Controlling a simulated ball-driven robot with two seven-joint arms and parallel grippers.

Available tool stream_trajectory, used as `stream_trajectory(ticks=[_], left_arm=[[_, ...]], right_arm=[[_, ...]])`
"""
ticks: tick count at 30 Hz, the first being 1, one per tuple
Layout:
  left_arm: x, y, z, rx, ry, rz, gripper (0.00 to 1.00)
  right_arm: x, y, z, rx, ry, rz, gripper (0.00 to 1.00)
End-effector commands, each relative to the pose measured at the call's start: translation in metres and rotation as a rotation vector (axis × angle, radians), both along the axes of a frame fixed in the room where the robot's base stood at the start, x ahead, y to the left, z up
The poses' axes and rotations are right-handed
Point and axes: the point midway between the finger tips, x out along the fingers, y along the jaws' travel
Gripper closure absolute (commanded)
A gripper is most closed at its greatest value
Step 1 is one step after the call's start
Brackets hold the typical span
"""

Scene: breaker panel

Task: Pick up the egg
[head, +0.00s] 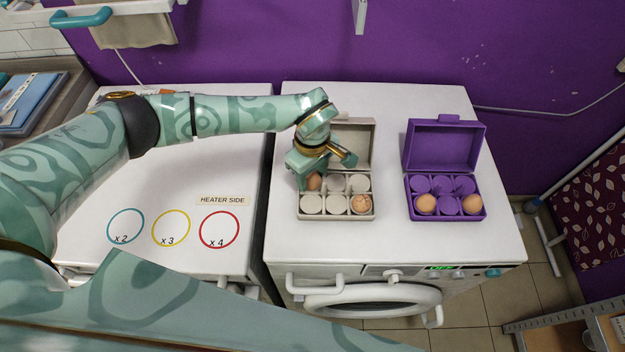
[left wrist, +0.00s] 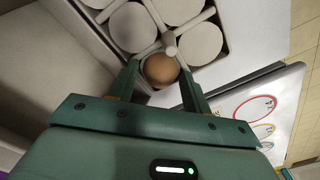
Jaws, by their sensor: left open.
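A brown egg (head: 314,182) sits in the back left cell of the light grey egg carton (head: 337,214), partly hidden by my left gripper (head: 323,172). My left gripper is open just above that cell, pointing down. In the left wrist view the egg (left wrist: 161,69) lies between the two spread fingers (left wrist: 159,72); I cannot tell whether they touch it. A second, speckled egg (head: 361,204) sits in the front right cell of the same carton. My right gripper is not in view.
A purple carton (head: 445,208) stands open to the right, with one egg (head: 425,204) front left and another (head: 472,204) front right. Both cartons stand on a white washing machine (head: 400,248). A white top with coloured rings (head: 165,228) is to the left, largely clear.

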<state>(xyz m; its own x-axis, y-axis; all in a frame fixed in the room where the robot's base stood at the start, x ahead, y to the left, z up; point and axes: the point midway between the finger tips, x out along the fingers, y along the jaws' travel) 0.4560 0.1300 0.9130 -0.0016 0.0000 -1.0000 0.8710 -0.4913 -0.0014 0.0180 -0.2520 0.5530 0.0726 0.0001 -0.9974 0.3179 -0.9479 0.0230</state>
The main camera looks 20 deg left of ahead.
Motion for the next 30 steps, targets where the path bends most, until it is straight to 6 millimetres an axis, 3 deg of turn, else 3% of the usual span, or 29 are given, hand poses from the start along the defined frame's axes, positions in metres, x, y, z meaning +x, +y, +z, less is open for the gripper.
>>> stream_trajectory(ticks=[5, 9, 20, 30], left_arm=[[0.0, 0.0, 0.0, 0.0, -0.001, 0.0, 0.51], [0.0, 0.0, 0.0, 0.0, -0.001, 0.0, 0.85], [0.001, 0.0, 0.008, 0.0, -0.004, 0.0, 0.85], [0.001, 0.001, 0.078, 0.001, -0.005, 0.0, 0.85]], right_arm=[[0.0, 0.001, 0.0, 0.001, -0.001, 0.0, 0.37], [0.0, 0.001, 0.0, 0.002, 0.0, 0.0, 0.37], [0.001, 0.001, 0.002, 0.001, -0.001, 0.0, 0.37], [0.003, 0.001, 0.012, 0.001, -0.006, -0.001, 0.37]])
